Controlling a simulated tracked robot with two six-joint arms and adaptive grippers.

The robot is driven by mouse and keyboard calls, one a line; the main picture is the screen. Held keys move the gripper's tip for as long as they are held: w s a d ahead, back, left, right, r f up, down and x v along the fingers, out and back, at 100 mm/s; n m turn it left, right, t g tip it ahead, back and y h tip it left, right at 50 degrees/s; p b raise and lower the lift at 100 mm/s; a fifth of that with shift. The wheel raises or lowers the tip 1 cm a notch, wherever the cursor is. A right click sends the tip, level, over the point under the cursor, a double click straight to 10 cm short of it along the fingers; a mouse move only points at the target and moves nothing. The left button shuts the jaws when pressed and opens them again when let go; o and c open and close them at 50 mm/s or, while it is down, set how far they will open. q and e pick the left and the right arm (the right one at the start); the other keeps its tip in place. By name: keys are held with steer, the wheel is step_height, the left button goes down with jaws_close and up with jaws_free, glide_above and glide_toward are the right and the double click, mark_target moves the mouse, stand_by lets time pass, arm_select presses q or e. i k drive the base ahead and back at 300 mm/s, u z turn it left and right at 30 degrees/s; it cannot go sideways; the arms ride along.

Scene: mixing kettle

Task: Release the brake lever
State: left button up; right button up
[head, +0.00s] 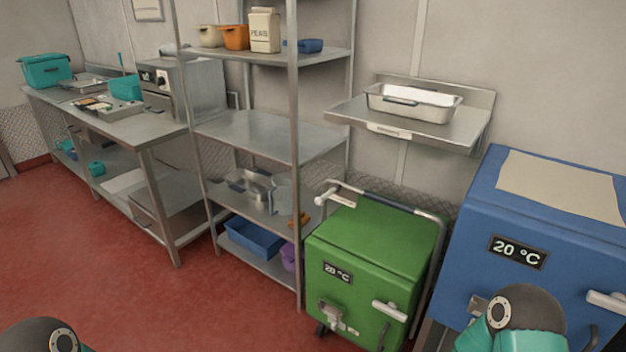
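No part that I can clearly tell as a brake lever shows in the head view. A green insulated box (375,245) with a "20 °C" display stands on the floor at the lower middle right. It has a metal push handle at its top back, a latch (331,315) and a pale door handle (389,310) on its front. A dark caster (321,328) shows under its left corner. My two arms show only as joint parts at the bottom left and bottom right edges. Both grippers are out of view.
A blue box (545,215) with a "20 °C" display stands right of the green one. A wall shelf (345,113) holds a steel pan (413,104). A metal rack (270,137) and a long work table (150,133) line the wall. Red floor (130,260) at left is clear.

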mark_target(335, 186)
steer(key=z, duration=0.1)
steer(key=i, duration=0.9)
steer(key=z, duration=0.7)
